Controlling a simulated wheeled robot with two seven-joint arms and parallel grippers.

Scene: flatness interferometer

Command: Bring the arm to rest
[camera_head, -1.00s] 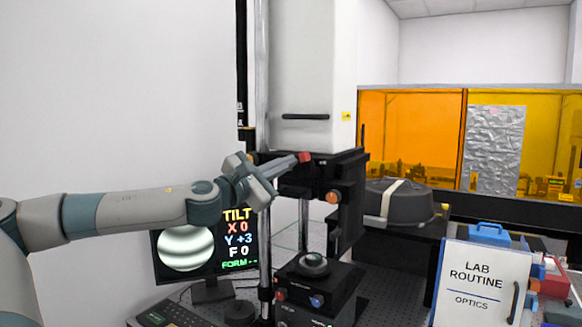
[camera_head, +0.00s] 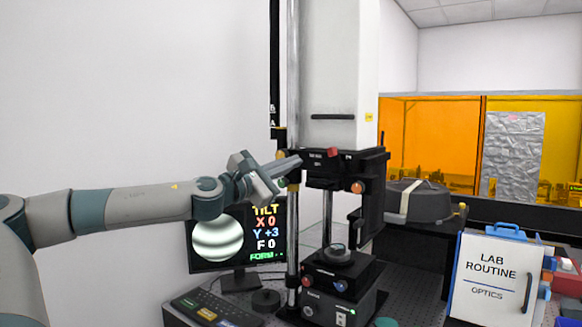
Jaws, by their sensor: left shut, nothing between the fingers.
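My left arm comes in from the left. Its gripper (camera_head: 291,163) is shut and empty, in front of the interferometer's metal post, left of the black head (camera_head: 336,169). The head carries a red knob (camera_head: 333,152) and an orange knob (camera_head: 357,187). I cannot tell whether the fingertips touch the post. Below stands the black stage (camera_head: 337,276) with a round part (camera_head: 337,254) on top. My right gripper is not in view.
A monitor (camera_head: 217,238) behind my forearm shows fringes and reads X 0, Y +3, F 0. A keypad (camera_head: 205,309) lies in front. A dark round case (camera_head: 418,204) and a "Lab Routine" sign (camera_head: 489,277) stand to the right. Open space lies above my forearm.

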